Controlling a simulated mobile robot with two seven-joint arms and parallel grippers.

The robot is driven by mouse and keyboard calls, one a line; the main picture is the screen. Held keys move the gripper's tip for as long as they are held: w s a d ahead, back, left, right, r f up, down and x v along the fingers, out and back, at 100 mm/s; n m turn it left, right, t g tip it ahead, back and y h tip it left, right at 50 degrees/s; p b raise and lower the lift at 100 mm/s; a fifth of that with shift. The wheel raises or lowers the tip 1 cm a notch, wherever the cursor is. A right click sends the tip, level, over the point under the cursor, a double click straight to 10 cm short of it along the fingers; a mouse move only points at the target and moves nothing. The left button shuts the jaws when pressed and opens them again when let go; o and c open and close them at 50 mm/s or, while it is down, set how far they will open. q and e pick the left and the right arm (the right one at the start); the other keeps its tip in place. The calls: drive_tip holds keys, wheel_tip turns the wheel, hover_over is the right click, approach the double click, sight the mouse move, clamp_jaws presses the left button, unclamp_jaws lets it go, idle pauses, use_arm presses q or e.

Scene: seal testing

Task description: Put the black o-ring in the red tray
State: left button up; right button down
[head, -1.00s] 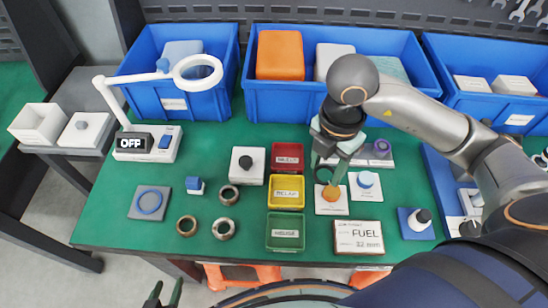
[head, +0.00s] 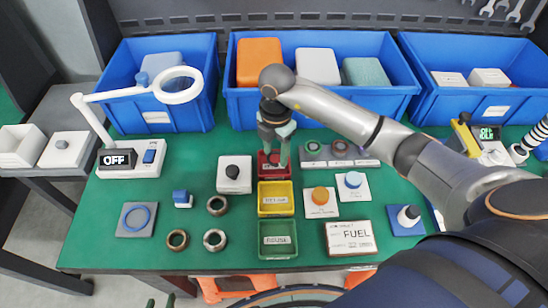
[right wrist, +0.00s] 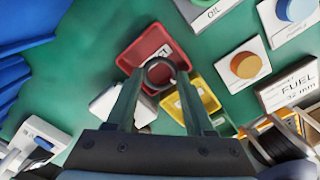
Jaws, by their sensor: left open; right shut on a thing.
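The black o-ring (right wrist: 147,76) is between the fingertips of my right gripper (right wrist: 155,82) in the right wrist view. It appears over the red tray (right wrist: 136,52); whether it touches the tray cannot be told. In the head view my right gripper (head: 273,164) points down at the red tray (head: 264,174) and partly covers it. The ring is hard to make out there. The tips of my left gripper (head: 160,302) show at the bottom edge, open, low and far from the trays.
Yellow (head: 276,212) and green (head: 278,252) trays stand in front of the red one. A white block with a black knob (head: 234,187) is to the left, a rack of rings (head: 338,163) to the right. Blue bins (head: 320,103) line the back.

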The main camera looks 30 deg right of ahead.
sight(274, 160)
drive_tip(key=shift+w+f, duration=0.45)
drive_tip(key=shift+f, duration=1.55)
drive_tip(key=shift+f, duration=0.15)
drive_tip(key=shift+c, duration=1.4)
unclamp_jaws()
wheel_tip(274, 160, up, 12)
